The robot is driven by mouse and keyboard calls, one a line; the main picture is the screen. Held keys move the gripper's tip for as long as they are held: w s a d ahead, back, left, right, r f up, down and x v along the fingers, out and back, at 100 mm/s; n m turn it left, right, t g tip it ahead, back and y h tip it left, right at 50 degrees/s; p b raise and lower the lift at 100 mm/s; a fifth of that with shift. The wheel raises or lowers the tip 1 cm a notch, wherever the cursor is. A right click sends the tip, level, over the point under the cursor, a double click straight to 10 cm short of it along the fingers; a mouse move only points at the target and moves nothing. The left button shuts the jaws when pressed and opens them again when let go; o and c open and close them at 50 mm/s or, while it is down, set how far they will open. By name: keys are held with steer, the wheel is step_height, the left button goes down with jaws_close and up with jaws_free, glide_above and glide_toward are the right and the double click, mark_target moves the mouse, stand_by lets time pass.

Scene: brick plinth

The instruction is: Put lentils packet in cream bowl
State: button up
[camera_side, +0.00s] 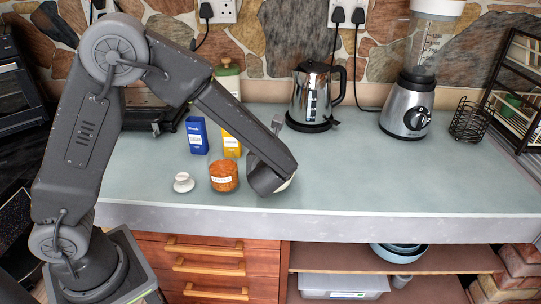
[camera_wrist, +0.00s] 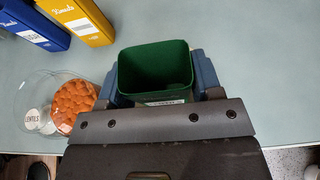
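A green open-topped box (camera_wrist: 155,68), perhaps the lentils packet, stands between the fingers of my gripper (camera_wrist: 158,85) in the wrist view. It has a pale label that I cannot read. The fingers lie close against both sides, but contact is unclear. In the side view my wrist (camera_side: 268,178) is low over the counter and hides the fingers and the box. A jar of orange lentils (camera_side: 223,177) with a white label stands just left of my wrist; it also shows in the wrist view (camera_wrist: 77,105). I cannot make out a cream bowl; a pale edge shows beside my wrist.
A blue packet (camera_side: 197,135) and a yellow packet (camera_side: 231,145) stand behind the jar. A kettle (camera_side: 316,95) and a blender (camera_side: 407,105) stand at the back. The counter (camera_side: 400,175) is clear on the right.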

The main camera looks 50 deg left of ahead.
steer(key=o, duration=0.4)
steer(key=shift+c, duration=0.2)
